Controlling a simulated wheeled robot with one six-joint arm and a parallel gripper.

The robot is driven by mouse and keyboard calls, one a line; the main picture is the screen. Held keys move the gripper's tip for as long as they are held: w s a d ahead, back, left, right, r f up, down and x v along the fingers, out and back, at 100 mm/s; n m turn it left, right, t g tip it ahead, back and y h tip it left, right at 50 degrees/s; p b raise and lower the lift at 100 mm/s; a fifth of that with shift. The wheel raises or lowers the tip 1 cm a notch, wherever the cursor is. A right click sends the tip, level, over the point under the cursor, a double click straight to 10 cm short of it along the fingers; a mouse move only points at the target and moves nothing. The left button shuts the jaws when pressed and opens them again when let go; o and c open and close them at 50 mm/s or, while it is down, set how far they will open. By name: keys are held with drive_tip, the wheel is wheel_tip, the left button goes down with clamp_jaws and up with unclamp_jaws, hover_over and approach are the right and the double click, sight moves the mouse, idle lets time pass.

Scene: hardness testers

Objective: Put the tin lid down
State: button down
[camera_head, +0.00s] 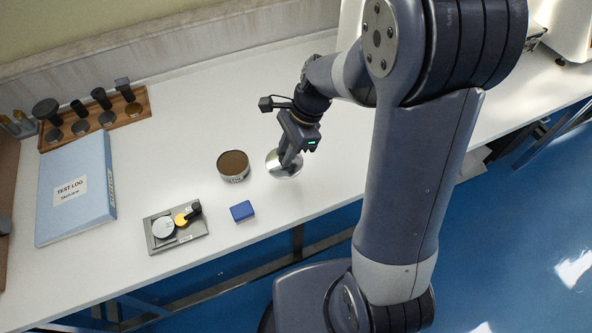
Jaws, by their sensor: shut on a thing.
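The tin lid (275,168) is a shiny round silver disc right of the middle of the bench. My gripper (291,160) is over it and shut on it, with the fingers partly hidden by the gripper body. I cannot tell whether the lid touches the bench. An open round tin (234,174) with a brown inside and a label on its side stands just to the left of the lid, close beside it.
A small blue box (242,211) and a grey tray (150,244) with round pieces lie near the front edge. A blue TEST LOG binder (90,205) and a wooden rack (50,147) are at left. Bench is clear behind the tin.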

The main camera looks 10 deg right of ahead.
sight(287, 169)
drive_tip(key=shift+f, duration=3.55)
drive_tip(key=shift+f+b, duration=0.2)
drive_tip(key=shift+b, duration=0.15)
drive_tip(key=c, duration=1.3)
unclamp_jaws()
drive_tip(key=p+v, duration=0.1)
drive_tip(key=v, duration=1.1)
drive_tip(key=shift+r, duration=0.2)
drive_tip(key=shift+a+f, duration=0.1)
